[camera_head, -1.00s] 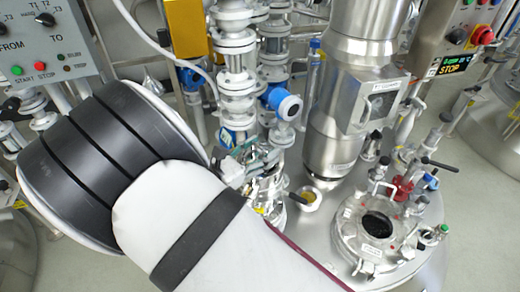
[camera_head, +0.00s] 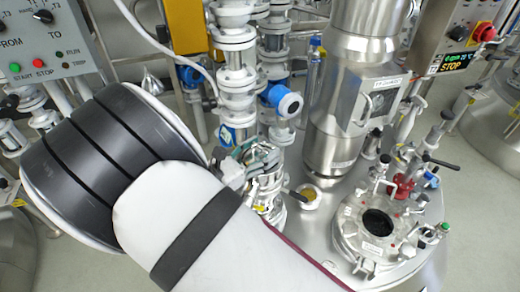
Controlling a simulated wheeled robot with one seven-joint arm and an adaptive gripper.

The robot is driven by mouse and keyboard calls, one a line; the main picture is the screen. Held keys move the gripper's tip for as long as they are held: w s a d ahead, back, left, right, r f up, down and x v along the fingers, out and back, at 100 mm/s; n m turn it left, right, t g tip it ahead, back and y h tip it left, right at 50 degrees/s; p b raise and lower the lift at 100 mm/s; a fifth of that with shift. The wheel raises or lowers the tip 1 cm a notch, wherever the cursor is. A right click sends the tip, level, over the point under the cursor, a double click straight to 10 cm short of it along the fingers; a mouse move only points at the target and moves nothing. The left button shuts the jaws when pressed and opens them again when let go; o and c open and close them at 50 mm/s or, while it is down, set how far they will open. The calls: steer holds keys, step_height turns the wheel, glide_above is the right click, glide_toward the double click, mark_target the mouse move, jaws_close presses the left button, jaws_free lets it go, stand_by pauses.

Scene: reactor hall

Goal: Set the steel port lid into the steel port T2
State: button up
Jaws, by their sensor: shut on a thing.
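An open round steel port (camera_head: 377,222) with a dark hole sits on the domed vessel top at the lower right. Clamps and bolts ring its flange. A white label is on its front, too small to read, so I cannot confirm that it is T2. I cannot make out the steel port lid. My white and black arm (camera_head: 190,215) fills the lower left and covers part of the vessel.
A tall steel cylinder (camera_head: 345,125) stands behind the port. A red fitting (camera_head: 404,186) and a black-handled valve (camera_head: 440,162) crowd its right side. A small fitting with a yellow inside (camera_head: 308,198) lies to its left. White flanged pipes (camera_head: 236,75) rise behind my arm.

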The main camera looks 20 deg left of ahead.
steer(key=o, duration=1.5)
steer(key=shift+s+a, duration=0.1)
steer(key=v, duration=1.1)
steer(key=shift+s+a, duration=0.15)
steer(key=shift+s, duration=0.2)
